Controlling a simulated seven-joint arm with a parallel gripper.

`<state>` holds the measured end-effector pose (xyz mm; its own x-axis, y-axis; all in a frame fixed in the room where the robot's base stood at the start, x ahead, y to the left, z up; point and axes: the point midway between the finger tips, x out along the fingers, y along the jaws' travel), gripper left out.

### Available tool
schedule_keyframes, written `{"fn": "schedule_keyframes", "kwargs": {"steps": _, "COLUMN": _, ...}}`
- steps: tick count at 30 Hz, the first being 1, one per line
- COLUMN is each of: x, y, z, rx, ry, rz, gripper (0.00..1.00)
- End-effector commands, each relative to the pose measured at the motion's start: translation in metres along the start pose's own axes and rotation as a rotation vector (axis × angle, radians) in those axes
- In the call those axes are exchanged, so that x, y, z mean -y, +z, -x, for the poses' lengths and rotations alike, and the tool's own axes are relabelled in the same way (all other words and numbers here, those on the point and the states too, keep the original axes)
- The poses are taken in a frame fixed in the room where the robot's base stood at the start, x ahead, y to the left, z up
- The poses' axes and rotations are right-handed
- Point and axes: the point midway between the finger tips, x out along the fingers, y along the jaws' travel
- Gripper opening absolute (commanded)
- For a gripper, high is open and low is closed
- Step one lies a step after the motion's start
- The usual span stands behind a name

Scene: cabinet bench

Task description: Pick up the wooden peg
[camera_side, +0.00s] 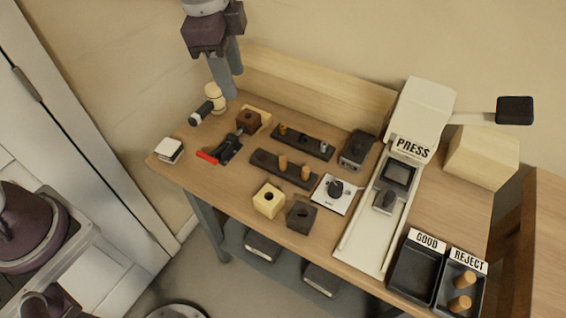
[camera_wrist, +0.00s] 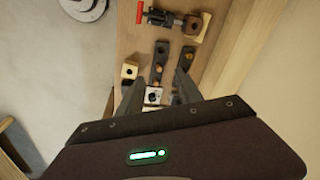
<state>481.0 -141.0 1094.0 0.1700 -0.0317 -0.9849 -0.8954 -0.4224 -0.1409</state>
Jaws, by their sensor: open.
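Two light wooden pegs stand upright in the front dark rack (camera_side: 262,158): a left one (camera_side: 282,162) and a right one (camera_side: 305,173). Two more wooden pegs, an upper one (camera_side: 466,280) and a lower one (camera_side: 460,303), are in the REJECT tray. Which peg is meant cannot be told. My gripper (camera_side: 229,90) is open and empty, high at the back left, well apart from the racks. In the wrist view my gripper (camera_wrist: 158,85) has its fingers spread, with the racks beyond; the pegs there are too small to tell apart.
A back rack (camera_side: 303,142) holds small metal-coloured pegs. A red-handled clamp (camera_side: 228,150), a mallet (camera_side: 208,105), a pale block (camera_side: 268,200) and a dark block (camera_side: 301,216) stand nearby. The press (camera_side: 358,226) and the GOOD tray (camera_side: 398,285) are to the right.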

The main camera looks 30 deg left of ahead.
Motion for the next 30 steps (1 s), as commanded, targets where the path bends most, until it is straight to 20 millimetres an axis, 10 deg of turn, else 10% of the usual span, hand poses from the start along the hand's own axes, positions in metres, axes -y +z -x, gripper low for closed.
{"fn": "schedule_keyframes", "kwargs": {"steps": 3, "x": 0.005, "y": -0.044, "z": -0.084, "rx": 0.039, "ry": 0.086, "rz": -0.292, "gripper": 0.42}}
{"fn": "schedule_keyframes", "kwargs": {"steps": 9, "x": -0.006, "y": -0.074, "z": -0.167, "rx": 0.055, "ry": 0.161, "rz": -0.571, "gripper": 0.42}}
{"fn": "schedule_keyframes", "kwargs": {"steps": 22, "x": -0.014, "y": -0.062, "z": -0.235, "rx": 0.056, "ry": 0.171, "rz": -0.598, "gripper": 0.42}}
{"fn": "schedule_keyframes", "kwargs": {"steps": 30, "x": -0.015, "y": -0.061, "z": -0.244, "rx": 0.055, "ry": 0.167, "rz": -0.598, "gripper": 0.42}}
